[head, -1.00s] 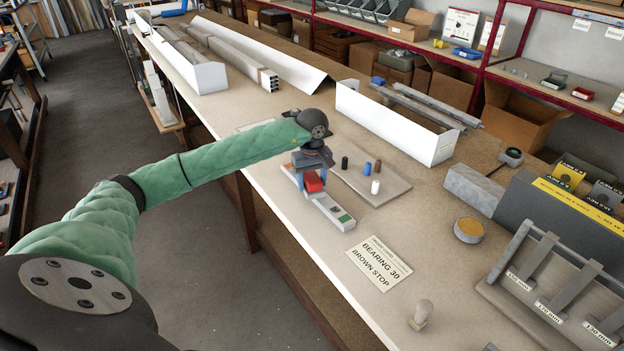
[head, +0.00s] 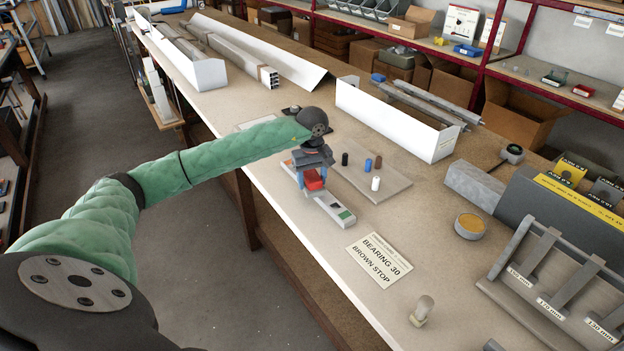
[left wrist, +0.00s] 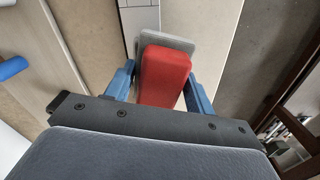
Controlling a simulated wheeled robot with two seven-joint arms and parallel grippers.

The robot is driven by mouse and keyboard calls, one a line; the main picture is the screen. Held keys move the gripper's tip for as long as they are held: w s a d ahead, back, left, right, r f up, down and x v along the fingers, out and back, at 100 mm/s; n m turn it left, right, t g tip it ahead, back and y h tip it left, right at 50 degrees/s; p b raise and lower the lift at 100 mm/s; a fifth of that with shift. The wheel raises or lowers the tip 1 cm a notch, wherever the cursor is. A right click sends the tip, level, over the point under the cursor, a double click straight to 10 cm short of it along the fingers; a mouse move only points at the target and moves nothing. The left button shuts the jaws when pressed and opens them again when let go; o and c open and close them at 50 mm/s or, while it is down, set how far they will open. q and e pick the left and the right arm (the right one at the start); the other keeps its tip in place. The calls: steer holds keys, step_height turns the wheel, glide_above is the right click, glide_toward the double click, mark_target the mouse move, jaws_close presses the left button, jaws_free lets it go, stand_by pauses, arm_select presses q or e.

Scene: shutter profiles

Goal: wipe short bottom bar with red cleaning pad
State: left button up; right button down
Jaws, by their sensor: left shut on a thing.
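My left gripper (head: 312,177) is shut on the red cleaning pad (head: 314,181). The pad is at the pale narrow tray (head: 328,203), which has a green patch at its near end. In the left wrist view the red pad (left wrist: 164,76) sits between the blue fingers, with a grey rounded piece around its far end. I cannot tell whether the pad still touches the tray. Grey bars lie by the near white channel (head: 395,122), and others lie by the far white channel (head: 180,58). I cannot tell which is the short bottom bar. My right gripper is not in view.
A grey board (head: 372,178) with several small pegs stands beside the tray. The bench between the card and the tin is clear.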

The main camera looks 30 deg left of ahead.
arm_select(q)
steer(key=shift+f+b, duration=0.5)
steer(key=shift+f, duration=0.1)
steer(key=shift+w+d+r+b, duration=0.1)
steer(key=shift+w+d+b, duration=0.2)
steer(key=shift+w, duration=0.3)
steer(key=shift+w+d+b, duration=0.15)
steer(key=shift+w+b, duration=0.2)
steer(key=shift+w, duration=0.3)
steer(key=shift+w+d+r+b, duration=0.1)
steer(key=shift+w+d+b, duration=0.2)
steer(key=shift+w, duration=0.3)
steer(key=shift+a+f, duration=0.15)
